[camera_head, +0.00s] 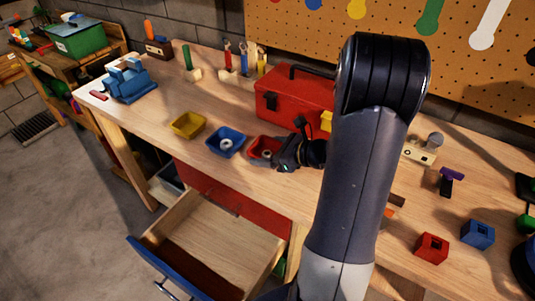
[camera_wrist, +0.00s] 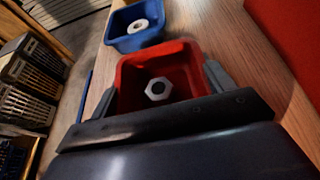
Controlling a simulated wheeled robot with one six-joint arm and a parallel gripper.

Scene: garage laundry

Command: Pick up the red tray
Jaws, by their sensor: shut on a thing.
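The red tray (camera_head: 261,147) is on the wooden workbench, to the right of a blue tray. In the wrist view the red tray (camera_wrist: 187,58) holds a grey hex nut (camera_wrist: 158,89). My gripper (camera_head: 283,155) is at the red tray's right side in the head view. In the wrist view, the fingers of my gripper (camera_wrist: 166,84) are on both sides of the tray, shut on its walls. I cannot tell whether the tray is clear of the bench. The tray's near wall is hidden by my gripper.
A blue tray (camera_head: 226,142) with a ring-shaped part and a yellow tray (camera_head: 187,124) stand to the left. A red toolbox (camera_head: 290,98) stands behind. An open drawer (camera_head: 213,245) juts out below the bench. A blue vise (camera_head: 130,80) is at the far left.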

